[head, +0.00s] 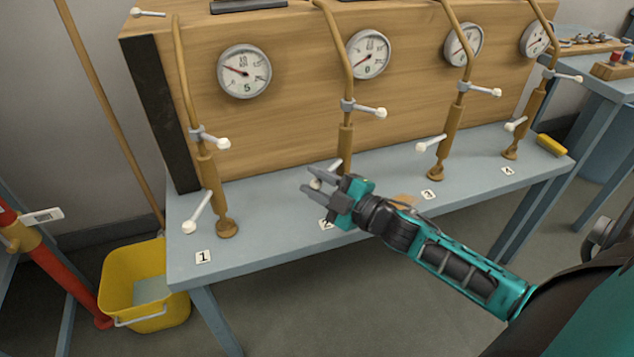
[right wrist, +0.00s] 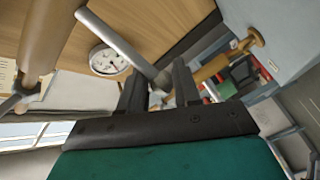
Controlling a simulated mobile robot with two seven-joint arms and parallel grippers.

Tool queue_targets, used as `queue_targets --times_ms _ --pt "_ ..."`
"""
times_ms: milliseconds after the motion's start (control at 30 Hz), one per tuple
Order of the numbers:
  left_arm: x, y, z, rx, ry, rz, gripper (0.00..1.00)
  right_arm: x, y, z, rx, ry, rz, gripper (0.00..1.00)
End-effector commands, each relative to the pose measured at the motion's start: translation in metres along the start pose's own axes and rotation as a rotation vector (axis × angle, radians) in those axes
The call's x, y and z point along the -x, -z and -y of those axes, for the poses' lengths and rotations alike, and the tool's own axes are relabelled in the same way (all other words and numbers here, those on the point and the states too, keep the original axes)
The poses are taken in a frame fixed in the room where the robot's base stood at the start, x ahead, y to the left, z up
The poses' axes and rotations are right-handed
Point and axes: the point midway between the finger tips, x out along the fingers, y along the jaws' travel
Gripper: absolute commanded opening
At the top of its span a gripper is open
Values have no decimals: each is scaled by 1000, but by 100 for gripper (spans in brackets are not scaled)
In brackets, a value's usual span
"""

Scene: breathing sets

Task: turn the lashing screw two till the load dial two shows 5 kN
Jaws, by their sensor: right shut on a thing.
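Lashing screw two (head: 345,150) is a brown upright body behind the table label 2, with a pale collar and a white-knobbed side handle above. Load dial two (head: 368,54) is a round white gauge on the wooden panel. Its red needle points toward the lower left, but the exact value is too small to read. My right gripper (head: 312,186) is at the low lever of screw two, shut on its white-knobbed end. In the right wrist view the grey lever (right wrist: 122,42) runs down to between my fingers (right wrist: 160,92). My left gripper is out of view.
Screw one (head: 211,185) stands left with dial one (head: 244,71). Screw three (head: 447,140) and screw four (head: 531,115) stand right. A yellow bucket (head: 145,318) is on the floor. A yellow block (head: 551,145) lies at the table's right end.

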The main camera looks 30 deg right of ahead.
Motion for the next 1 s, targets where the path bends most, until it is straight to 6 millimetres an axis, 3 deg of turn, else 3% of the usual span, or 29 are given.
queue_targets --times_ms 367,1000 --pt "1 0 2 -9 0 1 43 2 -1 3 -6 11 -5 0" --pt "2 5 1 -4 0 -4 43 37 -8 0 -10 204 -286 0"
